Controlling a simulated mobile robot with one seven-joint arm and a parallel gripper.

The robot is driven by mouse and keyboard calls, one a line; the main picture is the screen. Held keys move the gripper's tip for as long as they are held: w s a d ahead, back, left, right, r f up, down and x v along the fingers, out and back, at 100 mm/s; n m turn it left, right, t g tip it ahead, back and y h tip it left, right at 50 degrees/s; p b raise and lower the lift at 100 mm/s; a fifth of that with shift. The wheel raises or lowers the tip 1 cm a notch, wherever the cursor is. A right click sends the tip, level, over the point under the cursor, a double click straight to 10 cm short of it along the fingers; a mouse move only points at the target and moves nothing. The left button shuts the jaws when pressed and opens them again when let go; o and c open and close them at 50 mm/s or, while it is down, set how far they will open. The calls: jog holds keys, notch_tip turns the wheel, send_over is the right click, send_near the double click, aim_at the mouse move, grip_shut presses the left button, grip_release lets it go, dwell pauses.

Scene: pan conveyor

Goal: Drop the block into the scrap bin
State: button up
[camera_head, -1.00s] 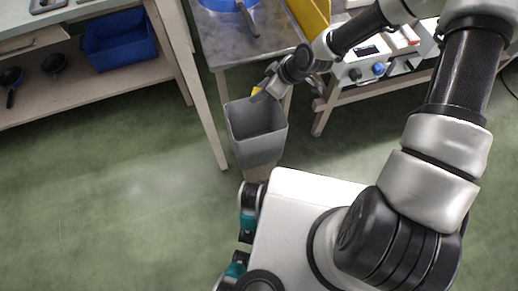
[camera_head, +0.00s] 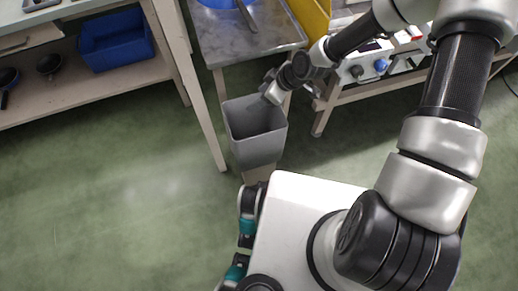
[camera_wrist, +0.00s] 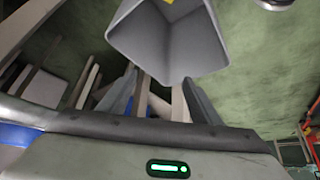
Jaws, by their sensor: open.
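The scrap bin (camera_head: 256,152) is a grey, open-topped tub standing on a light support in front of the metal table. Its opening also shows at the top of the wrist view (camera_wrist: 165,42). My gripper (camera_head: 266,97) is at the bin's far right rim, its tips over the opening. In the wrist view its two fingers (camera_wrist: 158,78) are spread apart with nothing between them. The shaded bottom of the bin cannot be made out clearly.
A metal table (camera_head: 245,40) with a blue round container (camera_head: 214,3) stands behind the bin, with a yellow panel (camera_head: 311,18) beside it. A workbench with a blue crate (camera_head: 117,42) is at left. The green floor at lower left is clear.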

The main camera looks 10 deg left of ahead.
jog(key=p+v, duration=0.5)
jog(key=v, duration=1.2)
jog(key=shift+r, duration=0.2)
jog(key=shift+d, duration=0.2)
